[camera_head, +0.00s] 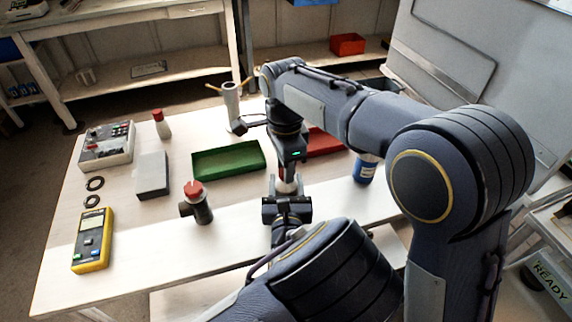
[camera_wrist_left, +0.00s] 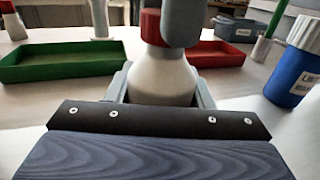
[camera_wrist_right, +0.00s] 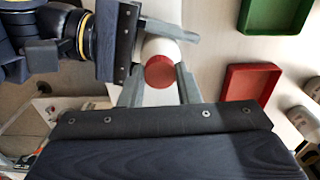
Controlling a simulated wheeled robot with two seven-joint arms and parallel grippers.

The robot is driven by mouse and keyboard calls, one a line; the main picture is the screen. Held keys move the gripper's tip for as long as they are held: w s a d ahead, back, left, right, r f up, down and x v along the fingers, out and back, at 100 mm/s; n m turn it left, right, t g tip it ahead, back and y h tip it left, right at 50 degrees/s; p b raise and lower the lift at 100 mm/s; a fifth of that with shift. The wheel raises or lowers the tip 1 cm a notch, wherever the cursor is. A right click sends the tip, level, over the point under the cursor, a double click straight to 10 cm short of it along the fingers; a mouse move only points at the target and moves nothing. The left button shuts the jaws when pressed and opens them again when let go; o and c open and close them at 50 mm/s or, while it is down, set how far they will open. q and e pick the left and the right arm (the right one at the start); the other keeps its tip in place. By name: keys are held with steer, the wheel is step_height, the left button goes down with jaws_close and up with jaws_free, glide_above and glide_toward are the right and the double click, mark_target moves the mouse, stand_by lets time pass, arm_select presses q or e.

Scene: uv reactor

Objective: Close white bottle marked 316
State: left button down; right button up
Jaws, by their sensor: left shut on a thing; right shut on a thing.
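A white bottle (camera_head: 287,187) with a red cap (camera_wrist_left: 151,27) stands upright on the table near the front; no number is readable on it. My left gripper (camera_head: 286,191) is shut around the bottle's body, with a finger on each side in the left wrist view. My right gripper (camera_head: 288,168) comes from above and is shut on the red cap, which also shows between its fingers in the right wrist view (camera_wrist_right: 160,72). The cap sits at the bottle's neck; whether it is tight cannot be told. My right gripper hides part of the cap.
A green tray (camera_head: 228,161) and a red tray (camera_head: 325,143) lie behind. A blue bottle (camera_head: 365,169) stands right. A red-topped grey fitting (camera_head: 204,210), a yellow meter (camera_head: 92,240), a grey box (camera_head: 153,175) and another red-capped white bottle (camera_head: 162,128) stand left.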

steer(key=m, duration=0.3)
steer(key=o, duration=0.9)
steer(key=shift+r, duration=2.25)
steer(key=shift+c, duration=0.2)
